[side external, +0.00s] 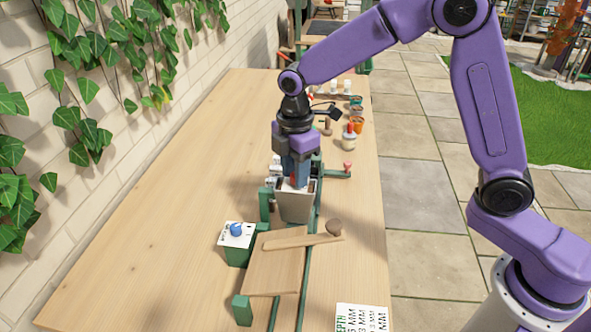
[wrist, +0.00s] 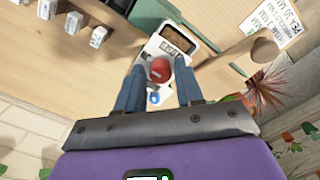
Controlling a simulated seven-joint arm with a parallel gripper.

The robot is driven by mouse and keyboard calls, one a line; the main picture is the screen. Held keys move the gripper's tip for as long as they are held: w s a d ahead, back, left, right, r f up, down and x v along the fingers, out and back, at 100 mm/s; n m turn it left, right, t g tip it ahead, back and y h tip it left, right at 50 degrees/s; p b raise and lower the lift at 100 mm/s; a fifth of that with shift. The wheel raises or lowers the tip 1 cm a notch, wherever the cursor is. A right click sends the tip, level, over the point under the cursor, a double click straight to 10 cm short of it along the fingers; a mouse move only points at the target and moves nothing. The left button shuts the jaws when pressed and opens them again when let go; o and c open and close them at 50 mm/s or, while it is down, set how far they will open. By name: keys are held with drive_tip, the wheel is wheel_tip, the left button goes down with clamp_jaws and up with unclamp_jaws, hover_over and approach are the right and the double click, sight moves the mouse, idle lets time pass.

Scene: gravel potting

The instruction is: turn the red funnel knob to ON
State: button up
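The red funnel knob (wrist: 159,70) is a round red piece on a pale panel at the funnel box. In the wrist view it sits between the two blue fingers of my gripper (wrist: 160,72). In the side view my gripper (side external: 295,182) points down at the top of the grey funnel (side external: 296,207), and a bit of red shows by the fingers. The fingers are apart with the knob between them; I cannot tell whether they touch it. The knob's pointer and ON mark are too small to read.
A green and white box with a blue knob (side external: 237,229) stands left of the funnel. A wooden board and paddle (side external: 300,241) lie in front on green rails. A red-tipped handle (side external: 346,168) and several small jars (side external: 356,124) are to the right and behind. The left table is clear.

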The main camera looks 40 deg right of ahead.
drive_tip(key=shift+o, duration=0.6)
wheel_tip(320, 180, up, 17)
drive_tip(key=shift+r, duration=0.2)
idle(0.3)
drive_tip(key=s+d+f+m, duration=0.2)
drive_tip(key=s+d+f, duration=0.2)
drive_tip(key=s, duration=0.6)
drive_tip(key=s+d+f+m, duration=0.1)
drive_tip(key=s+d+f, duration=0.3)
drive_tip(key=s, duration=0.5)
drive_tip(key=s+d+f+m, duration=0.2)
drive_tip(key=s+d+f, duration=0.3)
drive_tip(key=s, duration=0.5)
drive_tip(key=shift+s+f+m, duration=0.3)
